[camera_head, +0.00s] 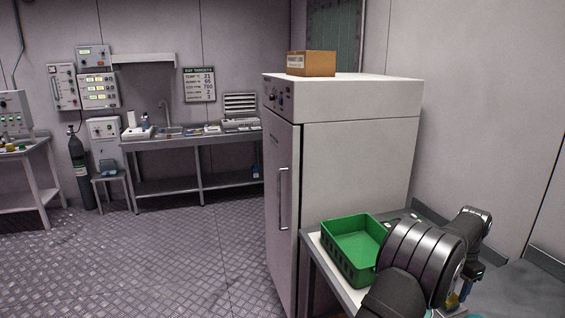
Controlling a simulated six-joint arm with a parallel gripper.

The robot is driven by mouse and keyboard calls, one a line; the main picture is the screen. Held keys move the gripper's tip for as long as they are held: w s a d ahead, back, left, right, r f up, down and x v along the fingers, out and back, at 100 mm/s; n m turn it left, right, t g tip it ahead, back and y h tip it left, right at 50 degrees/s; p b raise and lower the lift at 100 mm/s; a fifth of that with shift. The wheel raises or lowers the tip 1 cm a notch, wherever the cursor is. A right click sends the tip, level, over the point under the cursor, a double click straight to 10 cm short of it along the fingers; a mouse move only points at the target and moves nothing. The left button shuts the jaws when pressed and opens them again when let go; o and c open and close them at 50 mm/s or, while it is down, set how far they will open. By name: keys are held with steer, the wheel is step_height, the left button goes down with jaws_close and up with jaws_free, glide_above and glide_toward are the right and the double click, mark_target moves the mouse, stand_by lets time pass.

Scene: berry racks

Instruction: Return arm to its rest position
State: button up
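My dark grey arm (422,258) is bent over the table in the lower right of the head view. Its far links rise to the right of the green crate, and its end points down behind the large rounded link. My gripper (462,288) shows only in part there, small and dark, with bits of blue and yellow near it. Its fingertips are hidden, so I cannot tell whether it is open or holds anything.
An empty-looking green crate (344,267) sits on the table (313,262) just left of my arm. A tall white cabinet (360,160) stands behind it, with a cardboard box (312,63) on top. A bench (200,141) lines the far wall.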

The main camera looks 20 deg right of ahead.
steer(key=s+r, duration=0.7)
steer(key=s, duration=0.5)
steer(key=w+a+f+n, duration=0.1)
steer(key=w+a+n, duration=0.2)
steer(key=w+a, duration=0.85)
steer(key=w+a+f+n, duration=0.1)
steer(key=w+a+n, duration=0.1)
steer(key=w+a, duration=0.9)
steer(key=w+a+f+n, duration=0.1)
steer(key=w+a+n, duration=0.1)
steer(key=w+a, duration=0.3)
steer(key=w+a+f+n, duration=0.1)
steer(key=w+a, duration=0.4)
steer(key=a, duration=0.7)
steer(key=w+a+f+n, duration=0.1)
steer(key=w+a+n, duration=0.2)
steer(key=w+a, duration=0.3)
steer(key=a, duration=0.3)
steer(key=shift+a+f, duration=0.2)
steer(key=shift+a, duration=0.05)
